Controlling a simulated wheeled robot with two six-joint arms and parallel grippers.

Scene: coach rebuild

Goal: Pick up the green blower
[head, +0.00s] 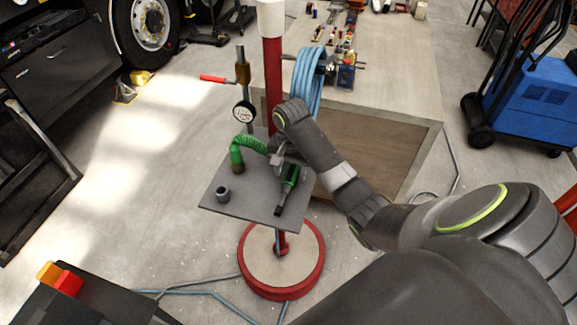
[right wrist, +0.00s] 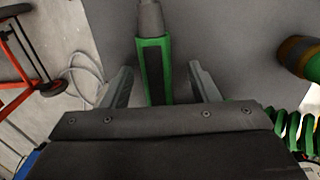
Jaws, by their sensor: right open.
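The green blower (head: 288,186), a slim tool with a green and black body and a grey nozzle, lies on the grey shelf (head: 235,205) of the red stand. It also shows in the right wrist view (right wrist: 154,88), upright in the picture between my fingers. My right gripper (head: 279,158) is at the blower's rear end in the head view. Its two fingers (right wrist: 160,68) are open, one on each side of the blower, with a gap on both sides. The blower's rear end is hidden behind the gripper body in the right wrist view. My left gripper is out of view.
A green coiled hose (head: 250,145) with a brass fitting runs beside my right gripper. The red post (head: 272,80) with blue hose (head: 309,80) rises behind.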

